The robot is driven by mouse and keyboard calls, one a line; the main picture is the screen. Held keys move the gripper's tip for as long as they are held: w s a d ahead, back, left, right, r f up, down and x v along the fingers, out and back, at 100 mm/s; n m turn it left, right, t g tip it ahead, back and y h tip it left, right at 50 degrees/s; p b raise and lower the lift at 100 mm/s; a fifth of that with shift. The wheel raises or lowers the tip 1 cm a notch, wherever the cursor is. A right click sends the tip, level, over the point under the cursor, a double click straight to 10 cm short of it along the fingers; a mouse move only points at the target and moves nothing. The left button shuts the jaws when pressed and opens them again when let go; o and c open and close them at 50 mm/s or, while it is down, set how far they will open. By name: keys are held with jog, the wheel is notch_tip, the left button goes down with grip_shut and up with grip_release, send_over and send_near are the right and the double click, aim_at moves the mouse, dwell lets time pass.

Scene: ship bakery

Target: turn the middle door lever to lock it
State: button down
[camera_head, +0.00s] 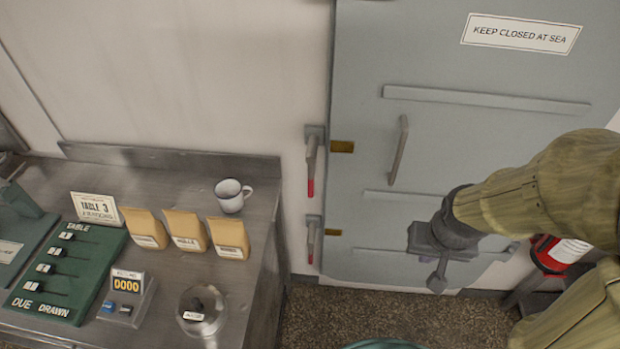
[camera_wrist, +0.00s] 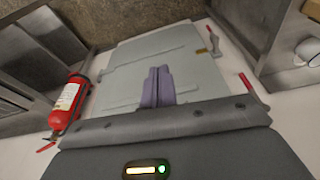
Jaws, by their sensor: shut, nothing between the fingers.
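The grey door (camera_head: 470,140) has two levers at its left edge in the head view. The upper lever (camera_head: 312,162) hangs down with a red tip, beside a brass plate on the door. The lower lever (camera_head: 312,240) also hangs down, beside a second brass plate. Only two levers show here, so I cannot tell for certain which is the middle one. In the wrist view, a red-tipped lever (camera_wrist: 249,84) shows at the right. My gripper (camera_head: 437,282) is shut and empty, in front of the lower door, right of the levers and apart from them; its fingers (camera_wrist: 157,86) point toward the door.
A vertical door handle (camera_head: 398,150) stands out between the levers and my arm. A fire extinguisher (camera_head: 560,252) is at the right. Speckled floor lies below the door.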

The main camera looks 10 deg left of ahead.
jog(key=w+a+f+n+t+h+b, duration=0.2)
jog(key=w+a+f+n+t+b, duration=0.5)
jog(key=w+a+f, duration=1.15)
jog(key=s+a+f+n+t+y+b, duration=0.1)
jog(key=a+n+t, duration=0.3)
jog(key=a, duration=0.4)
jog(key=a+f+n+t+y+b, duration=0.1)
jog(key=a+n+t+b, duration=0.1)
jog(key=a+n+t, duration=0.2)
jog(key=a+n, duration=0.3)
jog(key=a, duration=0.1)
jog(key=shift+s+a+y+b, duration=0.25)
jog(key=shift+s+y+b, duration=0.05)
jog(key=shift+s+b, duration=0.1)
